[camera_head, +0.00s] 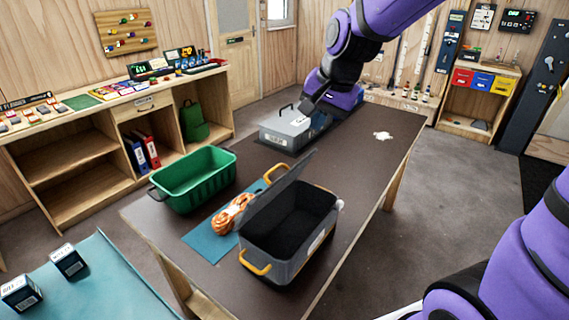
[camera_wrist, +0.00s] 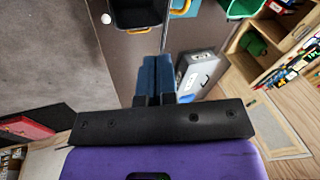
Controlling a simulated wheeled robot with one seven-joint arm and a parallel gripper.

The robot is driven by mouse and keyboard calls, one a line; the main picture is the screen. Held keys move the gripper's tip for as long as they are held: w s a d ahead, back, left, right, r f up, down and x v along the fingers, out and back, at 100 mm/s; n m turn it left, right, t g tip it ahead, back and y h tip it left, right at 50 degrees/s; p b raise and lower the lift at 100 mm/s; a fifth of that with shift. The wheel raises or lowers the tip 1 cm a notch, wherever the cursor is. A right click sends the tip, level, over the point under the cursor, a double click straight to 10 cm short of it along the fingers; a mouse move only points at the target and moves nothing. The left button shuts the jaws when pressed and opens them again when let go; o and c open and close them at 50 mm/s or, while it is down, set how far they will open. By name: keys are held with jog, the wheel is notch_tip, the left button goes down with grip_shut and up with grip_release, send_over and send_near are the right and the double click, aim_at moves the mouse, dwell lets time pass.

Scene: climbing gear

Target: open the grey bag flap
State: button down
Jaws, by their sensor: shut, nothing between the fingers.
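The grey bag (camera_head: 282,268) stands on the brown table, with orange handles at its ends. Its grey flap (camera_head: 272,195) is raised and tilted up on the left side, so the dark inside (camera_head: 290,220) shows. In the wrist view the bag's dark inside (camera_wrist: 138,10) is at the top edge, partly cut off. My gripper (camera_head: 308,104) is at the far part of the table, near a grey case and away from the bag. In the wrist view my gripper (camera_wrist: 155,62) has its fingers together and empty.
The grey case (camera_head: 284,132) with a black handle is by my gripper. A green crate (camera_head: 195,182) and an orange rope (camera_head: 230,214) on a blue mat (camera_head: 203,244) are left of the bag. A white patch (camera_head: 383,135) lies on the table's right side. The table's right middle is clear.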

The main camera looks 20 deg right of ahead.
aim_at(277, 166)
jog(key=w+a+f+m, duration=0.1)
jog(key=w+f, duration=0.2)
jog(key=f, duration=0.2)
jog(key=w+a+f+m, duration=0.1)
jog(key=w+a+f, duration=0.1)
jog(key=f, duration=0.3)
jog(key=w+a+f+m, duration=0.1)
jog(key=w+f, duration=0.3)
jog(key=f, duration=0.2)
jog(key=shift+a+g+y, duration=0.25)
jog(key=shift+g+y, duration=0.05)
jog(key=shift+w+a+r+g+h, duration=0.2)
jog(key=shift+w+a+g+h, duration=0.2)
jog(key=shift+w+a+g, duration=0.25)
jog(key=shift+g+h, duration=0.8)
jog(key=shift+g, duration=0.15)
jog(key=w+a, duration=0.1)
jog(key=w, duration=0.2)
jog(key=w+a, duration=0.1)
jog(key=shift+w+a, duration=0.2)
jog(key=shift+a, duration=0.15)
